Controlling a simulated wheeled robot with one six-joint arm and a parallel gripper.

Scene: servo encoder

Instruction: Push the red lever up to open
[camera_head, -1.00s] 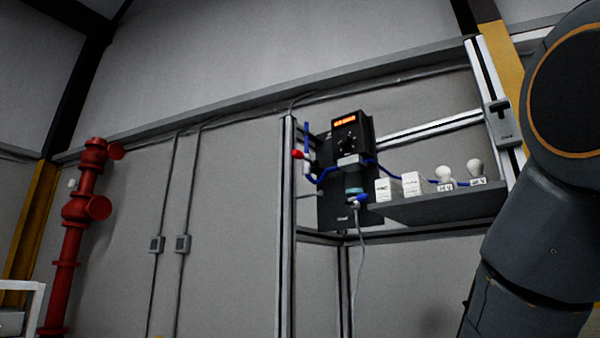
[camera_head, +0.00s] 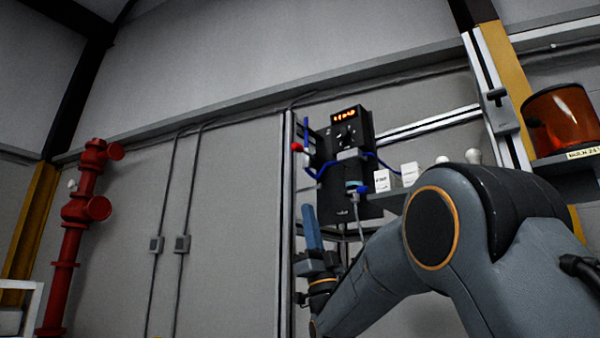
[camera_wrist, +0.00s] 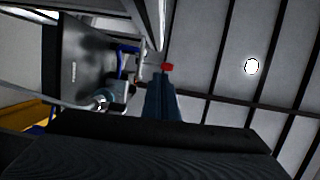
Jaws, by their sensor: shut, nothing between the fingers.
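The red lever (camera_head: 297,147) is small and sits on the left side of the black servo unit (camera_head: 345,140), next to blue tubing. My gripper (camera_head: 309,212) points up below the lever, with its blue-grey fingers together and empty. In the head view there is a clear gap between the fingertips and the lever. In the wrist view the red lever (camera_wrist: 168,67) shows just beyond the tips of my gripper (camera_wrist: 161,80). Whether they touch cannot be told there.
A shelf with white boxes (camera_head: 382,181) and pale bulbs is right of the unit, partly hidden by my arm. An amber container (camera_head: 562,118) stands on a shelf at far right. A metal frame post (camera_head: 286,220) stands just left of the gripper. A red pipe (camera_head: 72,230) is far left.

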